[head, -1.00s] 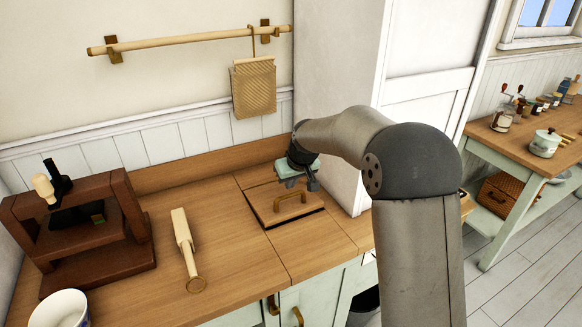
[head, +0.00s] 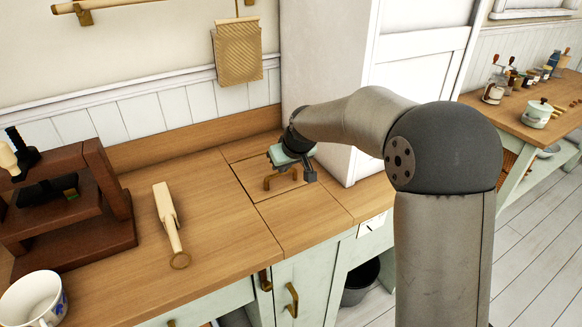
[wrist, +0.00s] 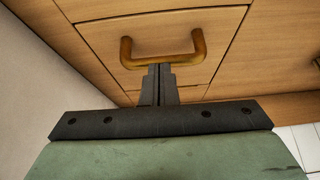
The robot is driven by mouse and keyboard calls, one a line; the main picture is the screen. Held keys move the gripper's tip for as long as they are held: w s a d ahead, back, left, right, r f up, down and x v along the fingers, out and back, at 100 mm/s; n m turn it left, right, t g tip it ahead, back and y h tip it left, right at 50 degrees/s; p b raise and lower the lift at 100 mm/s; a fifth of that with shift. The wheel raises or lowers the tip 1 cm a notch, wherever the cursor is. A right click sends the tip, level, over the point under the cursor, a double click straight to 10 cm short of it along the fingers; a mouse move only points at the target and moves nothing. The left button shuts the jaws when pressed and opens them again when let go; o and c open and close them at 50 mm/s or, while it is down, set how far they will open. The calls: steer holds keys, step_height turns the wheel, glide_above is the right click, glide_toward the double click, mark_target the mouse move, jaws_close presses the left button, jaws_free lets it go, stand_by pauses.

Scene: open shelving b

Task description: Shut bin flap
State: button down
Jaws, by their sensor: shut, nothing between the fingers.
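The bin flap (head: 252,184) is a square wooden lid set in the counter. It looks flush with the wood around it, with only a thin dark seam at its edges. Its brass handle (head: 281,178) stands up from it. My gripper (head: 311,175) is over the right part of the flap, beside the handle, and hides part of the flap. In the wrist view, the shut, empty fingers (wrist: 158,78) point down just beside the handle (wrist: 162,50). I cannot tell whether the fingertips touch the flap (wrist: 110,48).
A wooden tool (head: 168,220), a white mug (head: 33,300) and a dark brown wooden stand (head: 85,235) are on the counter to the left. A white tall cabinet (head: 335,60) stands close behind my arm. The counter in front of the flap is clear.

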stand_by(0.3)
steer(key=w+a+r+p+v, duration=0.1)
steer(key=v, duration=1.2)
steer(key=s+d+f+m+g+h, duration=0.1)
steer(key=s+d+f, duration=0.3)
steer(key=s, duration=0.6)
steer(key=s+d+f+m+g+h, duration=0.1)
steer(key=s+d+f+m+g, duration=0.1)
steer(key=s+d, duration=0.6)
steer(key=s+d+f+m+g+h, duration=0.1)
steer(key=s+d+f+m, duration=0.2)
steer(key=s, duration=1.1)
steer(key=d+f, duration=0.3)
steer(key=shift+f+g, duration=0.3)
steer(key=shift+f, duration=0.1)
steer(key=shift+d, duration=0.1)
